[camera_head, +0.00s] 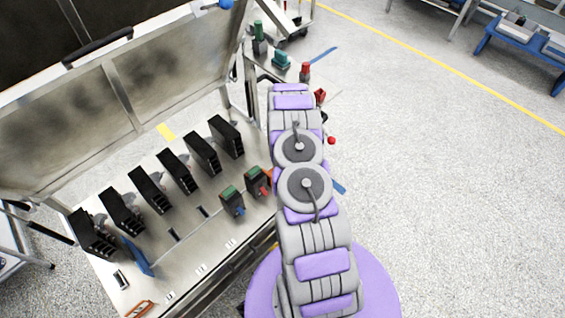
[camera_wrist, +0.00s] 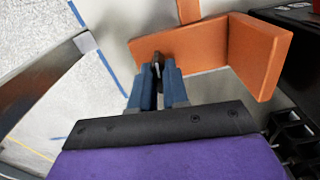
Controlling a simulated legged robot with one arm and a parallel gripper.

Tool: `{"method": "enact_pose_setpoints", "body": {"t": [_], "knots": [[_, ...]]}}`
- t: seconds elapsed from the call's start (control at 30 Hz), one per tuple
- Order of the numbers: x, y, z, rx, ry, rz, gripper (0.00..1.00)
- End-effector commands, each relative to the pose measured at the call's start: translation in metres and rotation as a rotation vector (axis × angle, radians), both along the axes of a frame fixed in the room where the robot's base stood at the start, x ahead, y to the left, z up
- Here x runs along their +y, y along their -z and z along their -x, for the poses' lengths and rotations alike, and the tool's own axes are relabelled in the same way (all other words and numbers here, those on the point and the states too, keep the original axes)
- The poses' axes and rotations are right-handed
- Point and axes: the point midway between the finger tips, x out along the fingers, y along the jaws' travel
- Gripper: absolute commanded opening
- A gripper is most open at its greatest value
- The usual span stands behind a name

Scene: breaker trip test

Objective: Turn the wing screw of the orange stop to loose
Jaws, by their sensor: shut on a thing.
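The orange stop (camera_wrist: 255,55) fills the upper right of the wrist view, with a broad front face and a side plate. A small dark wing screw (camera_wrist: 157,66) stands at its front face. My gripper (camera_wrist: 158,80) has blue fingers, one on each side of the wing screw, and is shut on it. How far the screw is turned cannot be told. In the head view only a sliver of the orange stop (camera_head: 269,172) shows beside my arm, which hides the gripper and the screw.
A metal bench (camera_head: 190,240) carries a row of black breakers (camera_head: 174,170) and two green-topped units (camera_head: 232,201). In the wrist view a metal bar (camera_wrist: 45,80) lies at left and a black breaker (camera_wrist: 295,45) at right. Open floor (camera_head: 450,190) lies right of my arm.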

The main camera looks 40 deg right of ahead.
Motion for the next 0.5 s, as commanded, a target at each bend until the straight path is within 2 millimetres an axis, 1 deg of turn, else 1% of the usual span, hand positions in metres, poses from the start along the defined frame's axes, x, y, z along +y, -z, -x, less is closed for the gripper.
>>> {"method": "enact_pose_setpoints", "body": {"t": [0.03,0.23,0.5], "knots": [[-0.0019,-0.0012,-0.0030,-0.008,-0.021,0.005,0.00],[-0.0018,-0.0014,-0.0033,-0.008,-0.086,0.005,0.00],[-0.0019,-0.0017,-0.0036,-0.008,-0.112,0.006,0.00]]}}
